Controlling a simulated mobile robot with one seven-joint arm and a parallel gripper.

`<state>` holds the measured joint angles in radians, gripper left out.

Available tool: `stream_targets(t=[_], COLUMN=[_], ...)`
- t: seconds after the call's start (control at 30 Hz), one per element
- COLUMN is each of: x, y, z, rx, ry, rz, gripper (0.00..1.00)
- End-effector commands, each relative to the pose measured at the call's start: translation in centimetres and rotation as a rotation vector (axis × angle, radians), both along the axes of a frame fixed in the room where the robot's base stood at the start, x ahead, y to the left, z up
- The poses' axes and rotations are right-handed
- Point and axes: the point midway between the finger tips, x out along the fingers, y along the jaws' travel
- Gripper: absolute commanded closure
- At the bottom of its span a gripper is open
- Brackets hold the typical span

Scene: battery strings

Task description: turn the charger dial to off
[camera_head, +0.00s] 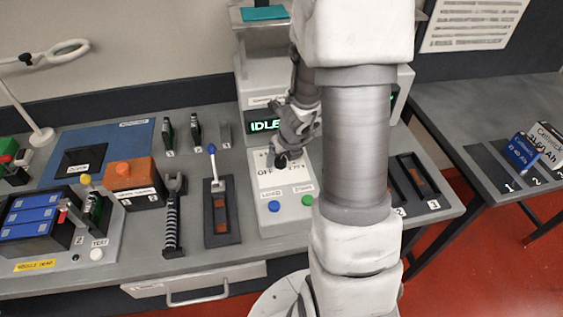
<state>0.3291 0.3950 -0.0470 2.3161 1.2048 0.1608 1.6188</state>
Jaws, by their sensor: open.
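The charger (252,102) is a grey-white unit at the back middle of the bench, with a green display reading "IDLE". Its sloped front panel (270,183) carries a dark dial (283,160) with "OFF" printed to its left; other lettering lies to its right. A blue button (274,206) and a green button (307,200) sit below the dial. My gripper (287,148) points down over the dial from above, with its fingers at or just above the knob. I cannot tell whether they touch it. The dial's pointer direction is not clear, and my arm hides the charger's right part.
A lever with a blue knob (212,149) stands left of the panel, beside a black coiled tool (172,215). An orange box (134,176) and a tray of blue batteries (32,214) lie further left. A side table (480,105) with blue and white batteries is at right.

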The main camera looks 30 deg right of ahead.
Motion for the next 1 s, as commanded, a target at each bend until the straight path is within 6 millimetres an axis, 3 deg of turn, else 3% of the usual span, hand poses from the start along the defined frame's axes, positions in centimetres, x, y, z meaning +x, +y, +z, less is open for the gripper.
stream_targets(t=[0.33,0.7,1.0], x=[0.14,0.13,0.12], y=[0.01,0.0,-0.02], z=[-0.27,-0.26,-0.26], rx=[0.0,0.0,0.0], ry=[0.0,0.0,0.0], rz=[0.0,0.0,0.012], gripper=[0.31,0.97,1.0])
